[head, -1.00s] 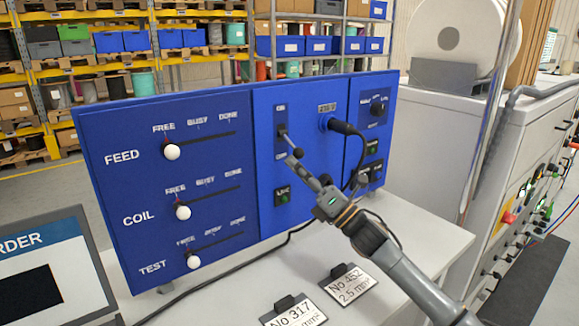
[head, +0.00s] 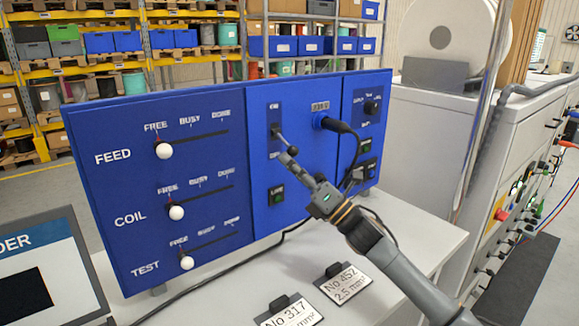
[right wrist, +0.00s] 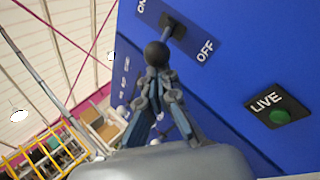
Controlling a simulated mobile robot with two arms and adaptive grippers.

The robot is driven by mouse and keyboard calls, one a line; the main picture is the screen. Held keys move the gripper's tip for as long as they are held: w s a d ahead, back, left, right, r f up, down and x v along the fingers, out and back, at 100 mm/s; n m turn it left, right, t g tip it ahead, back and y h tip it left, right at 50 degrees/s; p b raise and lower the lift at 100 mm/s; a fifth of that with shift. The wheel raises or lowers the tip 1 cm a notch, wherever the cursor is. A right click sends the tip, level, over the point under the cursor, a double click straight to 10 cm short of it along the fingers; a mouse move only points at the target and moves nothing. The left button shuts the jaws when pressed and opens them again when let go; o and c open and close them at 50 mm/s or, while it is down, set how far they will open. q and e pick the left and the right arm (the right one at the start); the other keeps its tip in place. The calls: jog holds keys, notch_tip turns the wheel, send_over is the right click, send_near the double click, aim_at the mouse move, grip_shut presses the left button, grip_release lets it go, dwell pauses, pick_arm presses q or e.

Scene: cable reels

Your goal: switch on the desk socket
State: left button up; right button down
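The desk socket (head: 321,121) is on the blue panel with a black plug and cable in it. Left of it is an ON/OFF lever with a dark round knob (head: 292,151); the lever slants down and outward in the head view. The knob also shows in the right wrist view (right wrist: 157,54), between the ON and OFF marks. My right gripper (head: 298,164) is just below the knob, its fingers together and empty; I cannot tell whether they touch it. A LIVE lamp (head: 278,197), dull green, sits below the lever. My left gripper is out of view.
Three slider rows with white knobs (head: 164,150) fill the panel's left part. The plug's black cable (head: 355,160) hangs near my right gripper. Number plates (head: 347,282) stand on the light desk in front. A screen (head: 45,275) is at the lower left.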

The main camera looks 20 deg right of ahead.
jog(key=shift+s+d+r, duration=0.1)
jog(key=shift+r, duration=0.15)
jog(key=r, duration=0.1)
jog(key=r+b, duration=0.1)
jog(key=s+r, duration=0.1)
jog(key=shift+d+b, duration=0.25)
jog(key=shift+b, duration=0.05)
jog(key=shift+f, duration=0.15)
